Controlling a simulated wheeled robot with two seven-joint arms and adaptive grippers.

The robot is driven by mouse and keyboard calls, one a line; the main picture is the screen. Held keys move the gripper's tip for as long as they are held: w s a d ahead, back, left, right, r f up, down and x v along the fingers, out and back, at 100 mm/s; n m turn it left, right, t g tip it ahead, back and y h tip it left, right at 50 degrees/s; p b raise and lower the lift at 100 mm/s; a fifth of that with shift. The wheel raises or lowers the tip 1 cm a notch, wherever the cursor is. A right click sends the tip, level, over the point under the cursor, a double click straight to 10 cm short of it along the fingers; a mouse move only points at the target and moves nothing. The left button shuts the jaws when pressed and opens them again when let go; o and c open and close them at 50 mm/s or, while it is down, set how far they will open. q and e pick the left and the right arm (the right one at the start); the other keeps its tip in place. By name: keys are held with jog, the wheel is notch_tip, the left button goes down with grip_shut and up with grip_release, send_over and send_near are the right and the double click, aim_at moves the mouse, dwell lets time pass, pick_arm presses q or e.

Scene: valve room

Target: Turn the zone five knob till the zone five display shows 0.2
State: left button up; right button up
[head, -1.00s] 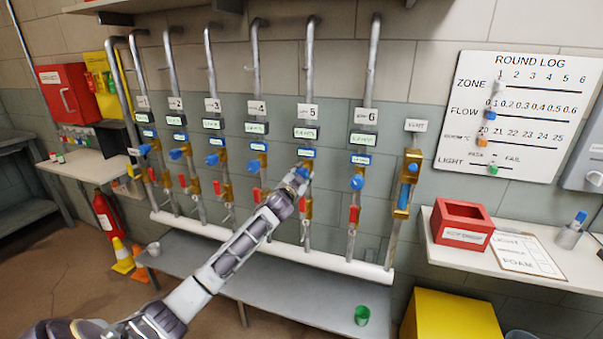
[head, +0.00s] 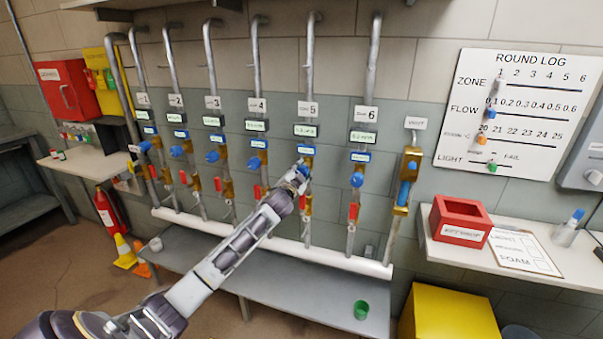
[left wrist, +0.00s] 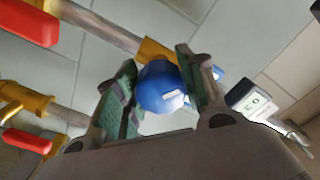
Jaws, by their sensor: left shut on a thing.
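A small display (left wrist: 257,103) at the right there seems to read 0.3. My right gripper is not in view.
Neighbouring pipes carry similar blue knobs, such as zone four (head: 255,163) and zone six (head: 357,180), with red-handled valves (head: 353,211) below. A grey bench (head: 310,295) with a green cup (head: 361,310) runs beneath. A red box (head: 461,222) stands on the right shelf.

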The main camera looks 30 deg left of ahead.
pick_arm(q)
jog(key=o, duration=1)
jog(key=shift+v, duration=5.95)
jog(key=shift+d, duration=0.1)
